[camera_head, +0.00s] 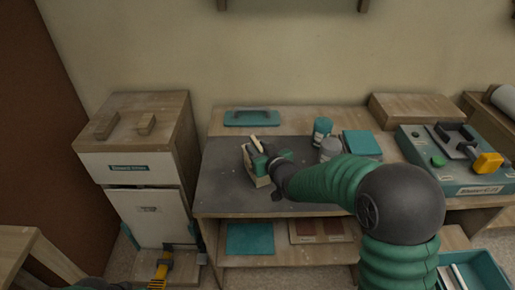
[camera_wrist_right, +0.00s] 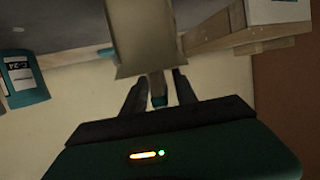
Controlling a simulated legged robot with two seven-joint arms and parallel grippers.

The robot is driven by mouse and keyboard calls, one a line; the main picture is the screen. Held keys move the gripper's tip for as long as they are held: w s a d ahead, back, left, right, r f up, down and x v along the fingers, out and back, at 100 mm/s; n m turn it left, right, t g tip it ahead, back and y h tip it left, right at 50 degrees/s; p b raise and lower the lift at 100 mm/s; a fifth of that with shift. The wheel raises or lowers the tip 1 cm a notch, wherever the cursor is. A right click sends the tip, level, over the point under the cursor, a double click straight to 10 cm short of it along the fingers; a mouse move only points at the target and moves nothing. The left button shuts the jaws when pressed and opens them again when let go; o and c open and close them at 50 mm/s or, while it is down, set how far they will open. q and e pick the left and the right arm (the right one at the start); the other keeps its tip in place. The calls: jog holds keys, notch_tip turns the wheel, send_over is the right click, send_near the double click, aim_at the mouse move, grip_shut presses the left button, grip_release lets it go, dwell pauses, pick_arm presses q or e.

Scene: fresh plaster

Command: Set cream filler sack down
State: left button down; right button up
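Whether the sack rests on the mat is hard to tell. Only a green sliver of my left arm shows at the bottom left.
A teal can (camera_head: 322,128), a grey can (camera_head: 330,149) and a teal box (camera_head: 362,143) stand right of the sack. A teal float (camera_head: 251,118) lies behind. The mat's front left (camera_head: 225,195) is clear.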

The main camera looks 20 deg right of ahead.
jog(key=shift+s+r, duration=0.2)
jog(key=shift+s, duration=0.05)
jog(key=p+v, duration=0.2)
jog(key=v, duration=0.9)
jog(key=s+f+g+h, duration=0.1)
jog(key=s+f+g, duration=0.5)
jog(key=s, duration=0.4)
jog(key=s+a+f+m+g, duration=0.1)
jog(key=s+f+g, duration=0.4)
jog(key=s+f, duration=0.4)
jog(key=shift+s+g+h, duration=0.4)
jog(key=shift+s, duration=0.55)
